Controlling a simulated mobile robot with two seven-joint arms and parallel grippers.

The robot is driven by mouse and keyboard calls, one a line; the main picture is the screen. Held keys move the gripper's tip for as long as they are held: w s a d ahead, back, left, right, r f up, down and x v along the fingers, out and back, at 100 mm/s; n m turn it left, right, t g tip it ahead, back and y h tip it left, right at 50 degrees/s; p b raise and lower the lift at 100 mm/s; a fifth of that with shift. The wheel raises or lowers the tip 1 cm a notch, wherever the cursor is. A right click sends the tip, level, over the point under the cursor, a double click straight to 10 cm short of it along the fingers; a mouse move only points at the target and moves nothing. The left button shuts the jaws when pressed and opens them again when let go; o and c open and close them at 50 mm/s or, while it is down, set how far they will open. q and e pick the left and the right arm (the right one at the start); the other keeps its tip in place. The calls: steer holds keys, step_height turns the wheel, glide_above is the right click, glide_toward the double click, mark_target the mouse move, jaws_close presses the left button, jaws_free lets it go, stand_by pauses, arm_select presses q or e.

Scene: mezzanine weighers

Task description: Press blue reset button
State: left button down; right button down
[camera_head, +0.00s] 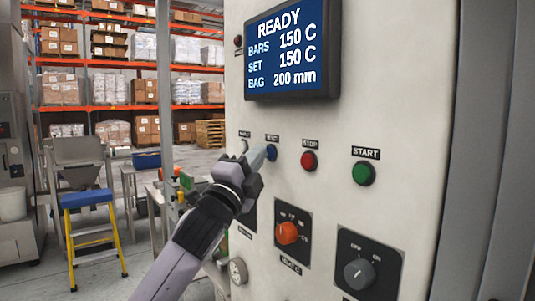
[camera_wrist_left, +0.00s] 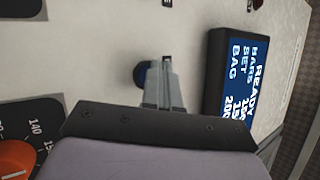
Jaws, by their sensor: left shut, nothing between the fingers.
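The blue reset button (camera_head: 270,152) sits on the pale machine panel (camera_head: 410,130), under a small black label. In the left wrist view the blue button (camera_wrist_left: 140,75) shows partly behind my fingertips. My left gripper (camera_head: 262,155) is shut and empty, its fingertips right at the button. It also fills the middle of the left wrist view (camera_wrist_left: 164,66). I cannot tell whether the tips touch the button. My right gripper is not in view.
To the right on the panel are a red STOP button (camera_head: 309,160) and a green START button (camera_head: 363,173). Below are an orange knob (camera_head: 287,233) and a grey knob (camera_head: 359,273). The display (camera_head: 293,50) reads READY. A step stool (camera_head: 90,225) stands at left.

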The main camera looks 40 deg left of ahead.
arm_select(q)
steer(key=shift+s+a, duration=0.2)
steer(key=shift+s, duration=0.55)
steer(key=s, duration=0.2)
steer(key=s+a+b, duration=0.1)
steer(key=s, duration=0.1)
steer(key=shift+s+a, duration=0.2)
steer(key=shift+s, duration=0.2)
stand_by(0.5)
